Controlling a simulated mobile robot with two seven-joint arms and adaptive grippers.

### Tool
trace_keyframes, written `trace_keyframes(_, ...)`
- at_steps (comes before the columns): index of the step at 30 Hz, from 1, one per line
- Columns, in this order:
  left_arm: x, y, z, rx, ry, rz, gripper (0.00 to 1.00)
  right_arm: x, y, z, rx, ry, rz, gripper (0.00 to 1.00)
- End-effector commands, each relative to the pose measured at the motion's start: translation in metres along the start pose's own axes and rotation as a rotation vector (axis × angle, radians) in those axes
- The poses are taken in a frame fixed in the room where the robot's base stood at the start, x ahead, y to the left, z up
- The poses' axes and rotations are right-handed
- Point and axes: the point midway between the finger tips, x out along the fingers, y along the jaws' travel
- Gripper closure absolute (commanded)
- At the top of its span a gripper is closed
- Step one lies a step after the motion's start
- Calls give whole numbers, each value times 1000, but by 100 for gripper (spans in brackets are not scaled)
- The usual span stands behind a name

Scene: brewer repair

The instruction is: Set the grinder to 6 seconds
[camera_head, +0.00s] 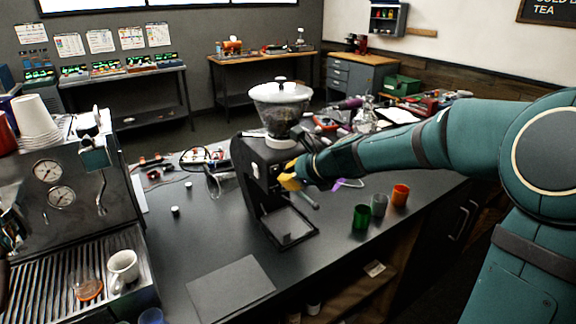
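The black grinder (248,168) stands upright on the dark counter, with a clear hopper (280,103) and white lid on top. A tray (288,228) sits at its base. My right gripper (288,178), with yellow fingers, is at the upper front of the grinder, by its control face. It hides part of that face, so I cannot read any time setting. I cannot tell whether the fingers touch it or are open or shut. My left gripper is not in view.
The espresso machine (62,172) stands at the left, with a white mug (123,268) on its grate. Green (361,217), grey (379,205) and orange (400,195) cups stand right of the grinder. A dark mat (230,288) lies in front. Tools clutter the counter behind.

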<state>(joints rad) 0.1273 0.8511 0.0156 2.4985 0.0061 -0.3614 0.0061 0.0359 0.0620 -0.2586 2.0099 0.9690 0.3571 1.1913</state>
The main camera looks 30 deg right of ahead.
Motion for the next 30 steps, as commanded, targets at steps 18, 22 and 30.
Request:
trace_keyframes(18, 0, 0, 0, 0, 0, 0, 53, -10, 5, -5, 0, -1, 0, 100)
trace_keyframes(22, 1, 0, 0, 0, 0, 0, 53, -13, 7, -6, 0, -1, -1, 100)
trace_keyframes(30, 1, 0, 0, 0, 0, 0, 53, -13, 7, -6, 0, 0, 0, 100)
